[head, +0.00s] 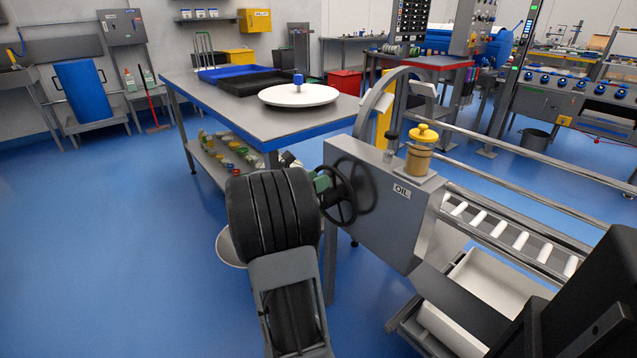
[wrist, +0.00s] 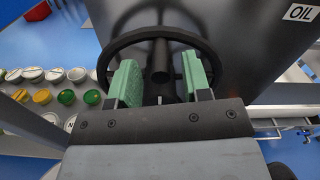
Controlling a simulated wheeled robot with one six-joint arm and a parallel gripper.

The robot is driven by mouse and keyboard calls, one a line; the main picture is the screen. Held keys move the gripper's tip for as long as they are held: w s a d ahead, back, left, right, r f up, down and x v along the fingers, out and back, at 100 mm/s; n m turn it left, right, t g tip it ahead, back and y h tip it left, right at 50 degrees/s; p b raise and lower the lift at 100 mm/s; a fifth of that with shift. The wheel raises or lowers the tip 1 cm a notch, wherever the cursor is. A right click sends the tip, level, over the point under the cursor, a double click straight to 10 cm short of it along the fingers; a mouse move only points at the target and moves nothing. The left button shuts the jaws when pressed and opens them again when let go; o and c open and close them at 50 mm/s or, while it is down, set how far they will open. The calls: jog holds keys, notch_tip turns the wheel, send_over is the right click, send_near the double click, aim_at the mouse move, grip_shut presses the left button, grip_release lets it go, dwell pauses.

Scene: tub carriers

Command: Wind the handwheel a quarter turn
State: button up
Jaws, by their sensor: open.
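The black handwheel (head: 339,194) is mounted on the side of a grey machine housing (head: 366,215) marked OIL. In the wrist view the handwheel (wrist: 120,43) fills the upper middle, its hub and a spoke between my fingers. My gripper (wrist: 156,85) is open, with one green pad on each side of the hub and spoke. Gaps show on both sides, and I cannot tell whether either pad touches the wheel. In the head view my gripper (head: 322,184) is at the wheel's left side, mostly hidden behind my own arm.
A grey table (head: 240,106) with a white round plate (head: 298,95) stands behind. A yellow-capped oil jar (head: 420,150) sits on top of the housing. A roller conveyor (head: 520,241) runs to the right. Blue floor is clear at left.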

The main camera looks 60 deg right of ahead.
jog(key=shift+s+d, duration=0.15)
jog(key=shift+d, duration=0.35)
jog(key=shift+c, duration=0.2)
grip_shut()
